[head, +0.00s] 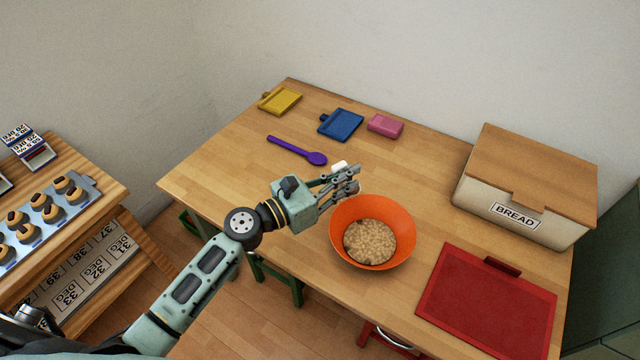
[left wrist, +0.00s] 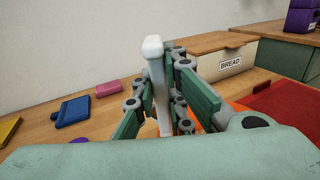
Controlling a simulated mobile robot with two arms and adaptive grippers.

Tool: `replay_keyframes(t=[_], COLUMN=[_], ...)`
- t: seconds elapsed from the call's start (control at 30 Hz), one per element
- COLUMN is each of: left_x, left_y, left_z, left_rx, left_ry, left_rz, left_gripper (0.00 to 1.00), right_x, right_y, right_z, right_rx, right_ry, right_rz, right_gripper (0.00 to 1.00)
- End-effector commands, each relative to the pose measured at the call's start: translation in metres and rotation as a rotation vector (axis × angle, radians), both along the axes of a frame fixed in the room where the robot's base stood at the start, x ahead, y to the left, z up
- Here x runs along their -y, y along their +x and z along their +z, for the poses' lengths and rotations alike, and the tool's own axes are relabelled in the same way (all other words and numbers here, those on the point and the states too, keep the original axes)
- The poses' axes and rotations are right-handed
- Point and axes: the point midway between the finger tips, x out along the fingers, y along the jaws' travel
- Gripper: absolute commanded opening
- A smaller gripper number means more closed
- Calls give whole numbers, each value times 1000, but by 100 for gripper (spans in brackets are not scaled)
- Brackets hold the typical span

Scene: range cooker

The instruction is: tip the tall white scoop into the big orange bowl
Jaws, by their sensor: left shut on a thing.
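The big orange bowl (head: 398,216) stands on the wooden table and has pale beige grains in its bottom. My left gripper (head: 347,182) is at the bowl's upper left rim, shut on the tall white scoop (head: 339,165). In the left wrist view the white scoop (left wrist: 155,62) shows as a long, nearly upright piece between the fingers of my left gripper (left wrist: 163,100). Its lower end is hidden by the gripper, so I cannot tell what it holds. A strip of the orange bowl (left wrist: 238,106) shows behind the fingers. My right gripper is not in view.
A purple spoon (head: 296,150), yellow board (head: 281,101), blue board (head: 341,124) and pink block (head: 385,125) lie towards the back. A bread box (head: 520,205) and red board (head: 485,300) are right of the bowl. The table between spoon and bread box is clear.

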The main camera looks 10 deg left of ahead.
Motion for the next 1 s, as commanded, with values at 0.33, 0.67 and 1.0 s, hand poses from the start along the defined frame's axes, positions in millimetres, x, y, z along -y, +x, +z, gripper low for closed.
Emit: replay_keyframes(t=[0.33,0.67,1.0], left_x=[16,30,44], left_y=[1,-13,-28], left_z=[0,-11,-23], left_rx=[9,96,185], left_ry=[42,130,222], left_rz=[-82,-78,-77], left_gripper=[0,0,0], right_x=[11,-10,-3], right_y=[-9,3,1], right_z=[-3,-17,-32], right_rx=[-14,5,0], right_ry=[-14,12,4], right_rz=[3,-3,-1], right_gripper=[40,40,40])
